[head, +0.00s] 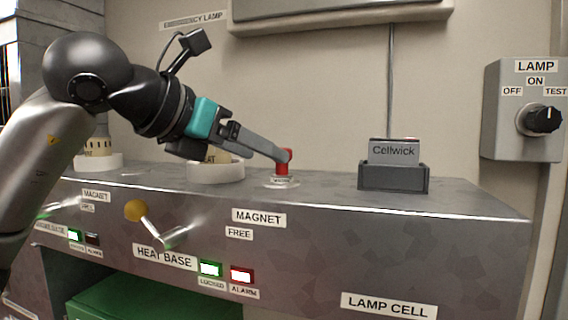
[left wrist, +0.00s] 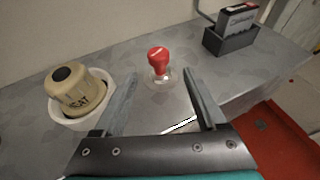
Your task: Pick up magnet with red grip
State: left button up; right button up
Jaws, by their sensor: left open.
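The magnet with the red grip (head: 282,163) stands upright on a small pale round base on top of the metal bench. In the left wrist view its red knob (left wrist: 158,60) shows just beyond the fingertips, between their lines. My left gripper (head: 286,156) reaches in from the left with its fingertips at the height of the red grip. It is open, and the left wrist view shows the two fingers (left wrist: 162,82) spread apart with nothing between them. In the head view the fingertips overlap the grip; I cannot tell whether they touch it. My right gripper is not in view.
A white round holder (head: 216,173) with a beige capped unit (left wrist: 78,92) stands left of the magnet. A dark box labelled Cellwick (head: 394,178) stands to the right. A lamp switch (head: 540,120) is on the wall.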

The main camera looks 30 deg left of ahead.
aim_at(275, 175)
pick_arm(q)
jog(key=x, duration=0.3)
jog(key=shift+r, duration=0.1)
jog(key=shift+w+d+f+p, duration=0.1)
jog(key=shift+w+f+p, duration=0.15)
jog(key=shift+w, duration=0.6)
jog(key=x, duration=0.1)
jog(key=p+x, duration=0.1)
jog(key=x, duration=0.1)
jog(key=p+x, duration=0.1)
jog(key=shift+w+r, duration=0.3)
jog(key=shift+w, duration=0.1)
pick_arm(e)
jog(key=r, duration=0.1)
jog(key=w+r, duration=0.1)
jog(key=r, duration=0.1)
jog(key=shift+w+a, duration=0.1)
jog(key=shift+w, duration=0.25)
pick_arm(q)
jog(key=shift+c, duration=1.3)
grip_shut()
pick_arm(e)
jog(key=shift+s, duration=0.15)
